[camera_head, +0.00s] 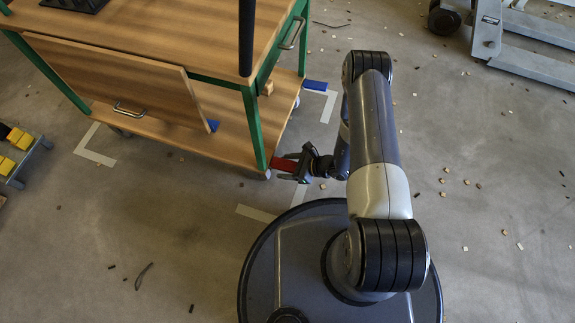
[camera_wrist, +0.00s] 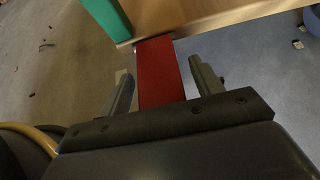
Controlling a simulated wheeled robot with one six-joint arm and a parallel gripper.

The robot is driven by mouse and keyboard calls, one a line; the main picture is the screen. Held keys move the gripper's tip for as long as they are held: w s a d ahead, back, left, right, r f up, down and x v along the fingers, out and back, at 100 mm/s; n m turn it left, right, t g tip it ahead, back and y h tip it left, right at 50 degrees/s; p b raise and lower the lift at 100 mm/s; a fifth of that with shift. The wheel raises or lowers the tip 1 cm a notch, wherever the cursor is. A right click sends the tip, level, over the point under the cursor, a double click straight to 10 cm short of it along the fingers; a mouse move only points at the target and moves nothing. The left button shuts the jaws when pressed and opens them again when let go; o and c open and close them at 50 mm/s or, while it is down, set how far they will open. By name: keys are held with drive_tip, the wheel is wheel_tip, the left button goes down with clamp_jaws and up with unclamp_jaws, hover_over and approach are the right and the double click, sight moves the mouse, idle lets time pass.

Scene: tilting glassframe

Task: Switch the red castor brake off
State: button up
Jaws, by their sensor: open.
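The red castor brake (camera_head: 284,164) is a flat red pedal sticking out at the near right corner of the wooden cart, low by the castor. In the wrist view the red pedal (camera_wrist: 160,75) runs from under the shelf edge down toward my gripper. My gripper (camera_head: 298,165) is at the pedal's outer end. In the wrist view its two fingers (camera_wrist: 163,75) are open, one on each side of the pedal, with visible gaps. The pedal's near end is hidden behind the gripper body. I cannot tell whether a finger touches it.
The cart's green leg (camera_head: 252,128) and lower shelf (camera_head: 225,145) stand right beside the pedal. Blue pedals (camera_head: 315,85) show at other corners. A pallet truck (camera_head: 520,35) stands at the top right.

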drive_tip(key=p+v, duration=0.3)
drive_tip(key=v, duration=0.7)
drive_tip(key=shift+s+d+r, duration=0.15)
drive_tip(key=shift+d+r, duration=0.1)
drive_tip(key=b+x, duration=0.3)
drive_tip(key=x, duration=0.8)
drive_tip(key=shift+d, duration=0.1)
